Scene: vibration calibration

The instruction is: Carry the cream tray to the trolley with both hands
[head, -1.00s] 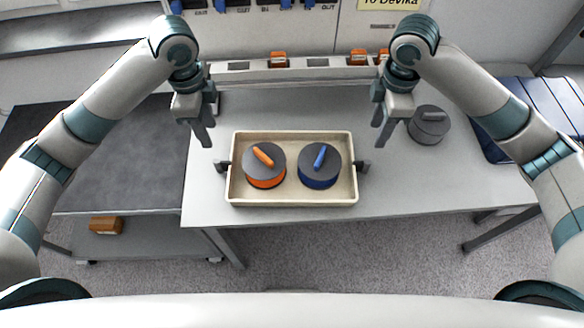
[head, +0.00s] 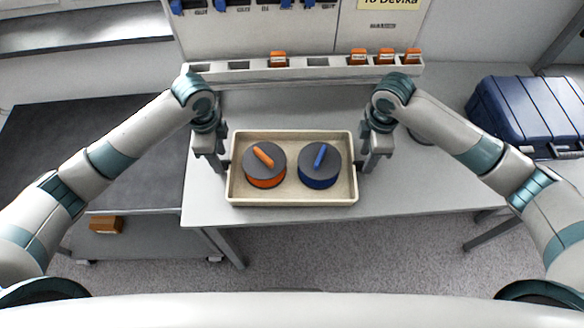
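The cream tray (head: 292,200) sits on the grey table, level. It holds an orange-sided round pot with a dark lid and orange handle (head: 265,165) and a blue-sided one with a blue handle (head: 320,165). My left gripper (head: 222,168) is low at the tray's left end, and my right gripper (head: 369,167) is low at its right end. The fingers cover the dark end handles, so I cannot tell whether they are shut on them. The trolley (head: 100,150), with a dark top, stands left of the table, its visible top empty.
A blue case (head: 530,112) stands at the table's right. A grey round pot is mostly hidden behind my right arm. A rail (head: 318,67) with several orange blocks runs along the table's back. An orange block (head: 105,224) lies on the trolley's lower shelf.

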